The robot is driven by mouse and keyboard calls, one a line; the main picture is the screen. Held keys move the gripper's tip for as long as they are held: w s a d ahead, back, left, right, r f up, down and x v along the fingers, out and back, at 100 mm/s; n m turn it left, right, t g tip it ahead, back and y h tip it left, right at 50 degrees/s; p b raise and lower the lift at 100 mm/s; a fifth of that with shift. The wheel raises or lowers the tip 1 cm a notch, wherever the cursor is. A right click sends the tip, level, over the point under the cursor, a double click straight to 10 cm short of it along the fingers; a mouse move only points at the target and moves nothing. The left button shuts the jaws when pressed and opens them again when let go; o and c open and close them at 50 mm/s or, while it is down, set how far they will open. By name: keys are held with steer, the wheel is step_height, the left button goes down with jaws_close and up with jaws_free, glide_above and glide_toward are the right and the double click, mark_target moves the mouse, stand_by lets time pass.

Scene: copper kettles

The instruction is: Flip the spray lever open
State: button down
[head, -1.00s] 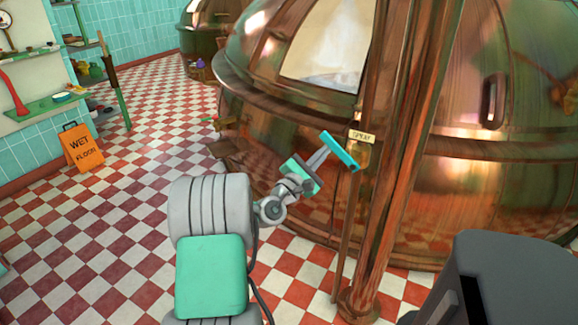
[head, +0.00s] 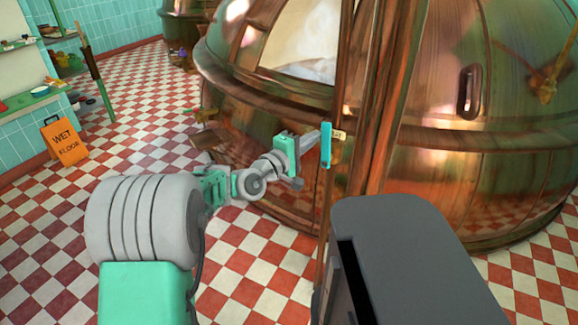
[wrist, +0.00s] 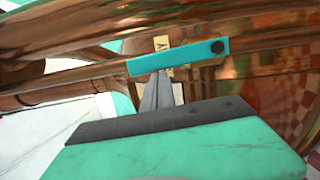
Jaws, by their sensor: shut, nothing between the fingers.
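The spray lever is a teal bar (head: 326,146) mounted on a copper pipe in front of the large kettle. It stands nearly upright in the head view and crosses the wrist view (wrist: 180,57), with a dark bolt at its right end there. A small cream label (head: 340,135) is partly hidden behind it. My gripper (head: 313,141) is shut and empty, just left of the lever. In the wrist view its grey fingertips (wrist: 157,84) reach the lever's edge and seem to touch it, though contact is hard to confirm.
The large copper kettle (head: 450,165) fills the right and back. Tall copper pipes (head: 385,110) rise close beside the lever. An orange wet floor sign (head: 64,141) stands at left. The checkered floor (head: 130,90) between is mostly clear.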

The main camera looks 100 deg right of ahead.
steer(key=shift+s+a+r+m, duration=0.15)
steer(key=shift+s+a+m, duration=0.1)
steer(key=shift+m, duration=0.15)
stand_by(0.3)
steer(key=w+a, duration=0.4)
steer(key=w, duration=0.6)
steer(key=shift+w+a, duration=0.35)
